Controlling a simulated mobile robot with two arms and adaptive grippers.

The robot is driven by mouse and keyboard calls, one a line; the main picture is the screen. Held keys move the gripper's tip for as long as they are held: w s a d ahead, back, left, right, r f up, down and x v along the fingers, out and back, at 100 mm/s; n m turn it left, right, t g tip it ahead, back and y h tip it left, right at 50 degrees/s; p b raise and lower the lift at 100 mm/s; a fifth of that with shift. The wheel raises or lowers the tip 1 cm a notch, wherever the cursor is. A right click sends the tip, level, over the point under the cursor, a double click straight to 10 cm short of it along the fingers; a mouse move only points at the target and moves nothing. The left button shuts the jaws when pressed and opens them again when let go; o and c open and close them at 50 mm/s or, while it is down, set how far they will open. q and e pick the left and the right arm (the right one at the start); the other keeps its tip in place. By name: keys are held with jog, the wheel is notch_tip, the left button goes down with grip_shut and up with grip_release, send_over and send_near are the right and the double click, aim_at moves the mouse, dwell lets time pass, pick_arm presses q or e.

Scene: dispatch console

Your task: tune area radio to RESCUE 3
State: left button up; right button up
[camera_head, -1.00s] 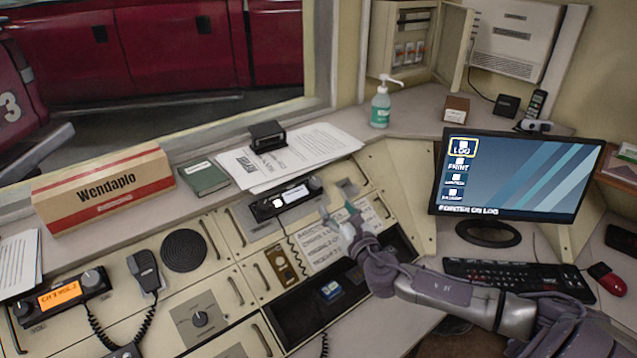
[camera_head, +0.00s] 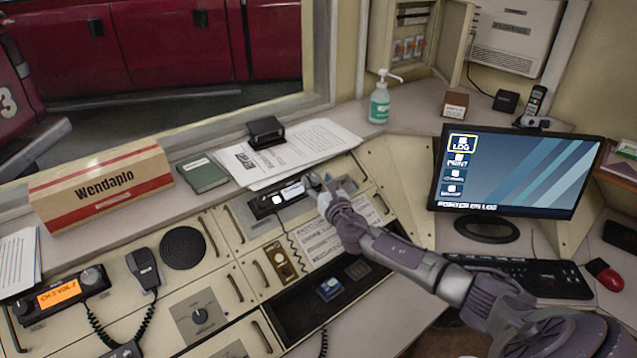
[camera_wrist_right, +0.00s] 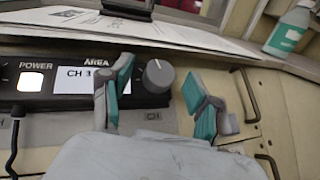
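The area radio (camera_head: 268,206) is a black unit with a lit white display, set in the sloping console. In the right wrist view its label reads AREA, with a lit POWER button (camera_wrist_right: 31,82) at left. Its display (camera_wrist_right: 78,79) shows "CH 3"; a finger hides the rest. A grey round knob (camera_wrist_right: 158,76) marked CH sits at the radio's right end. My right gripper (camera_head: 325,186) is at that end of the radio. In the wrist view its teal-padded fingers (camera_wrist_right: 159,92) are open, one on each side of the knob, with gaps visible. My left gripper is not in view.
Papers (camera_head: 290,150) and a black stamp-like item (camera_head: 265,131) lie on the ledge behind the radio. Another radio (camera_head: 58,296) with an orange display stands at far left, beside a hand microphone (camera_head: 143,268). A monitor (camera_head: 515,172) stands right of my arm.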

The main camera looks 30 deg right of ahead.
jog(key=c, duration=1.1)
jog(key=shift+o, duration=0.2)
jog(key=shift+a+r+m+h+p, duration=0.15)
jog(key=shift+m+h+p, duration=0.15)
jog(key=shift+m+p, duration=0.25)
jog(key=m+g+h+p, duration=0.1)
jog(key=m+h+p, duration=0.1)
jog(key=shift+w+a+r+p, duration=0.1)
jog(key=shift+a+p, duration=0.05)
jog(key=shift+p, duration=0.15)
jog(key=m+g+h+p, duration=0.1)
jog(key=m+h, duration=0.1)
jog(key=m, duration=0.1)
jog(key=shift+w+a+g+p, duration=0.1)
jog(key=shift+g+p, duration=0.2)
jog(key=shift+g, duration=0.1)
jog(key=shift+w+m+g+h+p, duration=0.1)
jog(key=shift+m+g+h+p, duration=0.4)
jog(key=shift+m+g+h, duration=0.75)
jog(key=shift+m, duration=0.3)
jog(key=o, duration=1.2)
jog(key=shift+c, duration=0.2)
